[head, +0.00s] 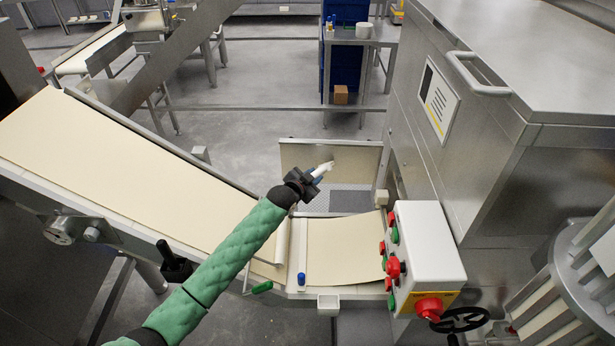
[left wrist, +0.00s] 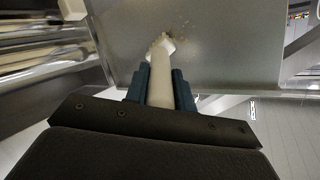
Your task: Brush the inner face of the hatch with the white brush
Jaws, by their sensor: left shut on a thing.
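My left gripper (head: 315,178) is shut on the white brush (head: 325,167), whose head points away from the fingers. In the left wrist view the brush (left wrist: 160,85) stands out between the two blue fingers (left wrist: 160,90). The hatch (head: 345,160) is a flat metal panel behind the brush, beside the big steel machine. In the left wrist view the hatch face (left wrist: 225,60) fills the top middle and bears small brownish specks right of the brush head. The brush head overlaps the hatch; I cannot tell whether it touches. My right gripper is not in view.
A cream conveyor belt (head: 110,150) slopes down from the left to a short belt (head: 345,250). A control box (head: 425,245) with red and green buttons stands right of it. The steel machine (head: 490,110) fills the right side. Floor (head: 250,90) is clear behind the hatch.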

